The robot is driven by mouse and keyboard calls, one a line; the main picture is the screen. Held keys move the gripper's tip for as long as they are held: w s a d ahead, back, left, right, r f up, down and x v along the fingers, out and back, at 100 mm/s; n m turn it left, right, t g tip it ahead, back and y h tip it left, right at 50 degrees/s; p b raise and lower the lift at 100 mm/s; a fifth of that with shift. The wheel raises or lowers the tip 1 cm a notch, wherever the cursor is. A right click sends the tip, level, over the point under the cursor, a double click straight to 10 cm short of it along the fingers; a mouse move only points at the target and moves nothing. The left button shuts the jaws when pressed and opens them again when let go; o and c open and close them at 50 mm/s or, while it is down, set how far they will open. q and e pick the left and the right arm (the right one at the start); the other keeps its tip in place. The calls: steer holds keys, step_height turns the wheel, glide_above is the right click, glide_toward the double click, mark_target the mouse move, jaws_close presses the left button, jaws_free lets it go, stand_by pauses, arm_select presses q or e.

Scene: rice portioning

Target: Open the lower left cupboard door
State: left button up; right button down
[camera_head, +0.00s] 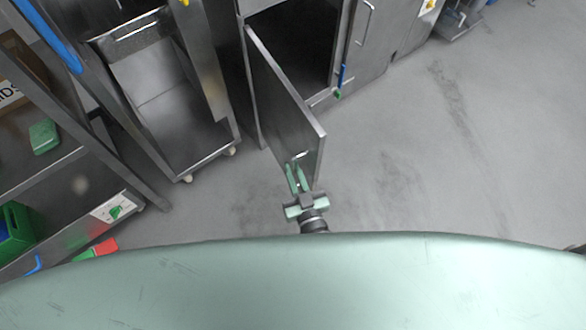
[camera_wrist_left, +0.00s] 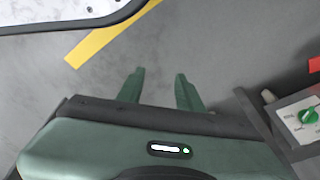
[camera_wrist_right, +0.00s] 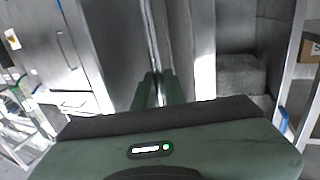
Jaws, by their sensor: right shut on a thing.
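The lower left cupboard door (camera_head: 285,100) is a steel panel in the head view, swung wide out from the cupboard front. The cupboard's dark inside (camera_head: 292,42) shows behind it. My right gripper (camera_head: 298,178) is at the door's handle side, near the free edge, and is shut on the door handle (camera_head: 301,157). In the right wrist view its green fingers (camera_wrist_right: 158,90) are close together around a thin upright bar. My left gripper (camera_wrist_left: 160,88) is open and empty above the grey floor in the left wrist view; the head view does not show it.
A steel trolley (camera_head: 205,155) on casters stands left of the door. A shelf rack with green boxes (camera_head: 44,137) is at far left. A second cupboard door with a handle (camera_head: 364,25) is to the right. The floor (camera_head: 430,160) at right is clear.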

arm_select(q)
steer(key=shift+w+r, duration=0.1)
arm_select(e)
steer(key=c, duration=1.8)
jaws_free()
arm_select(q)
steer(key=shift+a, duration=0.1)
arm_select(e)
steer(key=shift+o, duration=0.2)
